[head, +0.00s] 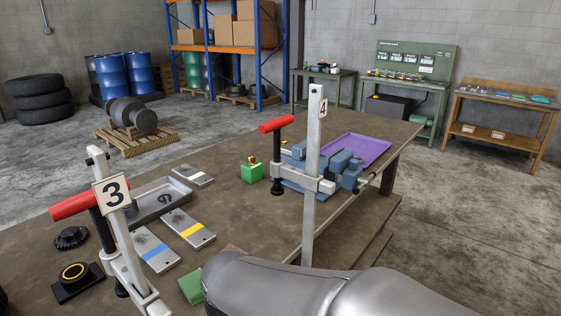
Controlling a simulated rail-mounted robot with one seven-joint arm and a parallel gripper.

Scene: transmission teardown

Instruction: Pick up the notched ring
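A dark ring with a toothed outer edge (72,238), which looks like the notched ring, lies flat at the left of the brown workbench (225,225). It lies behind a black block with a yellow ring on top (75,274), and it is apart from that block. The clamp marked 3 stands to its right. A large silver link of my arm shows at the bottom right. My gripper is not in view, so I cannot see whether it holds anything.
The clamp marked 3 (112,193) and the clamp marked 4 (313,150) rise above the bench. A grey tray (150,205), several flat plates, a green block (252,172), a blue vise (300,175) and a purple tray (358,150) occupy the top. Bare bench lies mid-table.

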